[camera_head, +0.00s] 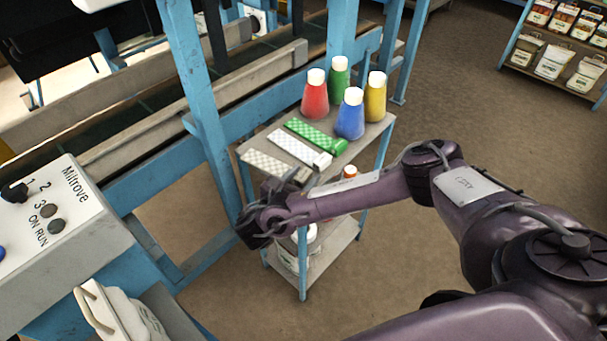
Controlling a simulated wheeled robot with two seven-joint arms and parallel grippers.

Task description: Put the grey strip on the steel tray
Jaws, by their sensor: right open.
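A grey checkered strip (269,163) lies flat on the near left part of a small stand's top shelf (365,140). My right gripper (252,232) is open, at the stand's near left corner, in front of and lower in the picture than the grey strip. Its fingertips are small and dark, and my wrist covers the near edge of the shelf. I cannot make out a steel tray for certain. My left gripper is out of view.
Blue posts (195,80) and a conveyor rise at left. A control box (75,215) and a pale sack (120,312) are nearer.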

